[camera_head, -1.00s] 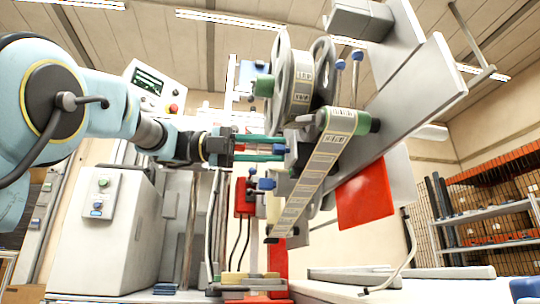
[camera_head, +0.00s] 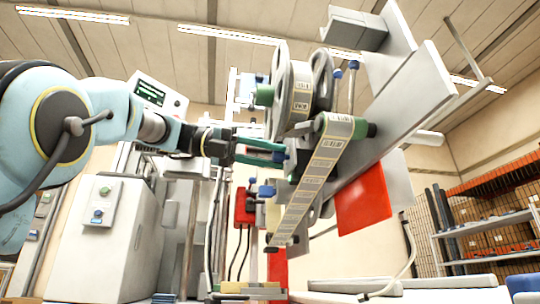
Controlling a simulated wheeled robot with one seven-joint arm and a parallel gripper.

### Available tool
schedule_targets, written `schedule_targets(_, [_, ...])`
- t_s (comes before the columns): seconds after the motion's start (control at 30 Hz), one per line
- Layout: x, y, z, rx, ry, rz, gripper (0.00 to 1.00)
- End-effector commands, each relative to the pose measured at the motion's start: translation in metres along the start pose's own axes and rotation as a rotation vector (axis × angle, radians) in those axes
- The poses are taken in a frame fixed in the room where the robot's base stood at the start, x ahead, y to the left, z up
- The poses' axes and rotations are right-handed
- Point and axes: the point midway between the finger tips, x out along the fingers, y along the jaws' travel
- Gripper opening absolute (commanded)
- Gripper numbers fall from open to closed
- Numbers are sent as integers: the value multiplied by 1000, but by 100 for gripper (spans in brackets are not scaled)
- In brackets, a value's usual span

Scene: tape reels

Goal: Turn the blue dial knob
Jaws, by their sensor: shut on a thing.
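The blue dial knob (camera_head: 279,156) is a small blue piece on the near side of the labelling machine, just left of the label strip. My gripper (camera_head: 276,154) reaches in from the left with its two green fingers, one above and one below the knob. The fingers slant together at their tips and are shut on the knob. The fingers hide part of the knob, so its turn angle cannot be told.
A label reel (camera_head: 300,92) stands above my fingers, and a label strip (camera_head: 309,185) runs down just right of them. Another blue knob (camera_head: 266,191) sits below. A red panel (camera_head: 362,200) is to the right. A grey cabinet (camera_head: 105,240) stands at left.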

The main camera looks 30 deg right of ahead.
Motion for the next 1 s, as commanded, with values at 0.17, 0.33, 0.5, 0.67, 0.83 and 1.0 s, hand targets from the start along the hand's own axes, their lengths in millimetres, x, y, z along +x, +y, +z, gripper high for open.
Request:
schedule_targets(0.17, [1, 0, 0, -2, 2, -1, 0])
schedule_targets(0.33, [1, 0, 0, -2, 2, -1, 44])
schedule_targets(0.5, [0, 0, 0, -2, 1, -1, 60])
schedule_targets(0.67, [0, 0, 0, -2, 1, -1, 60])
schedule_targets(0.83, [-7, -1, 1, -3, 0, 0, 60])
schedule_targets(1.0, [-35, -2, 3, -5, -4, 2, 60])
